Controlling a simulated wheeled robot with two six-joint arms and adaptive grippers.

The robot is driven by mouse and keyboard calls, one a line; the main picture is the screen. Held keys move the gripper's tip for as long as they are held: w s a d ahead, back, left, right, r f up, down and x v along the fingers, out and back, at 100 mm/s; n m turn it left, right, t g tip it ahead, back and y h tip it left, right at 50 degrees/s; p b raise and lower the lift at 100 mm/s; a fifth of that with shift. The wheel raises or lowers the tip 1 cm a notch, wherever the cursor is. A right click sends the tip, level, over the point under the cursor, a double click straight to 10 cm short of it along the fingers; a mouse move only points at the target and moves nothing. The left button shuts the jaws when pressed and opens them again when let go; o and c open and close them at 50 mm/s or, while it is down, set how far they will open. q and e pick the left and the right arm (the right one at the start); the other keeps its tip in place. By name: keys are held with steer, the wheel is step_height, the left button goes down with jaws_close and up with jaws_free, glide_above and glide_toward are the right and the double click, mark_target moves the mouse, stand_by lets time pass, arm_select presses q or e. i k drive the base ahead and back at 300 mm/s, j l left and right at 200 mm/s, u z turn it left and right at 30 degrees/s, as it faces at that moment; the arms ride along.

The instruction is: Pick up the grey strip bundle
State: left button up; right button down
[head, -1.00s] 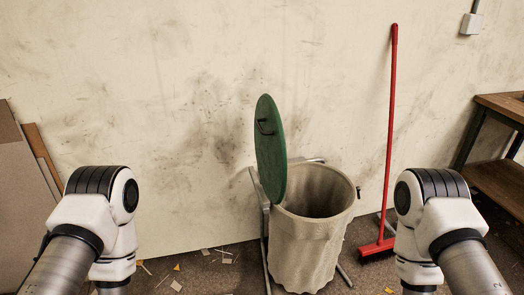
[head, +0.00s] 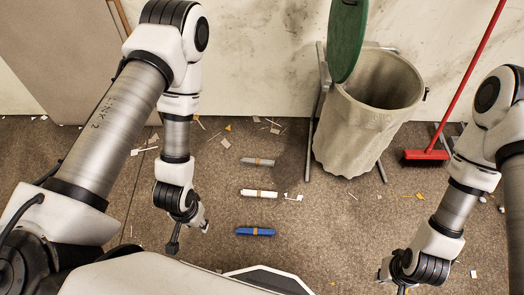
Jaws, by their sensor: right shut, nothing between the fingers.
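The grey strip bundle (head: 246,161) lies on the brown floor in the head view, with a tan band around its middle. A white bundle (head: 250,193) and a blue bundle (head: 246,231) lie nearer to me in the same column. My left gripper (head: 189,235) hangs to the left of the blue bundle, apart from the grey one; its jaw state is unclear. My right gripper (head: 401,288) is at the bottom edge, right of the bundles and far from the grey one. It is shut and empty, with its tips partly cut off.
A beige waste bag (head: 355,130) on a metal stand, with a raised green lid (head: 346,40), stands at the back right of the bundles. A red broom (head: 427,155) leans beside it. Grey boards (head: 60,60) lean at the back left. Small scraps litter the floor.

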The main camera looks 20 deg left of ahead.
mark_target(249, 162)
steer(key=i+j+z, duration=0.1)
steer(key=j+z, duration=0.25)
steer(key=j, duration=0.35)
steer(key=j+z, duration=0.4)
steer(key=j, duration=0.3)
steer(key=j+z, duration=0.35)
steer(key=j, duration=0.4)
